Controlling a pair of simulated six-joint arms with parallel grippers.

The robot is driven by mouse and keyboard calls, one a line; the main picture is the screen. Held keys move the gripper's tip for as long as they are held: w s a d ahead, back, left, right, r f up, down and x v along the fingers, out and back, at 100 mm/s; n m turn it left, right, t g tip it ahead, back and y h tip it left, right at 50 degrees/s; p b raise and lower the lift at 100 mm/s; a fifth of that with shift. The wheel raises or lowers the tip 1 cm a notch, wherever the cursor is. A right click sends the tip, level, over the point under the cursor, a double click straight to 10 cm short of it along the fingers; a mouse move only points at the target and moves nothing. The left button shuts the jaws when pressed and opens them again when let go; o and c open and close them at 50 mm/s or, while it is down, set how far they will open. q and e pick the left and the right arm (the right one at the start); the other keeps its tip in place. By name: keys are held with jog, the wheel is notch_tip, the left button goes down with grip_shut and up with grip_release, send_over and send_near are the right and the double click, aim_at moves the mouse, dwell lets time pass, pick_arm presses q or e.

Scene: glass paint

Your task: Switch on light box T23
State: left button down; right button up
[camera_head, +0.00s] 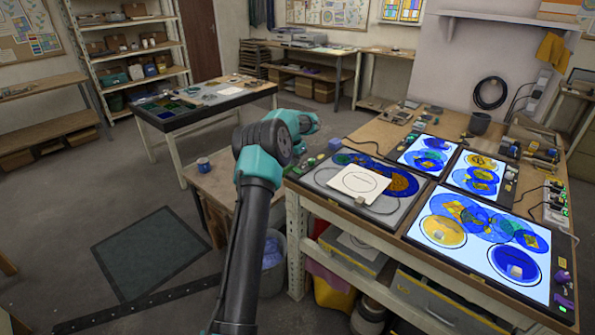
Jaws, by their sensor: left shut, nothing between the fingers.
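A light box (325,178) with a dark, unlit panel lies at the left end of the long workbench. A white square sheet with a drawn circle and blue and orange glass pieces lie on it. A small control block with a green spot (335,143) stands at its back left corner. Three other light boxes glow white: one at the back (403,157), one at the right (492,160), and a large one in front (412,236). No T23 label is readable. My left gripper (306,162) is shut and empty by the bench's left corner, partly hidden by my arm. My right gripper is out of view.
A low wooden table with a blue cup (203,164) stands left of my arm. Bins and buckets (335,290) sit under the bench.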

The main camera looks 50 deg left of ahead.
aim_at(295, 169)
pick_arm(q)
jog(key=shift+f, duration=1.1)
dwell(0.7)
jog(key=shift+r, duration=3.55)
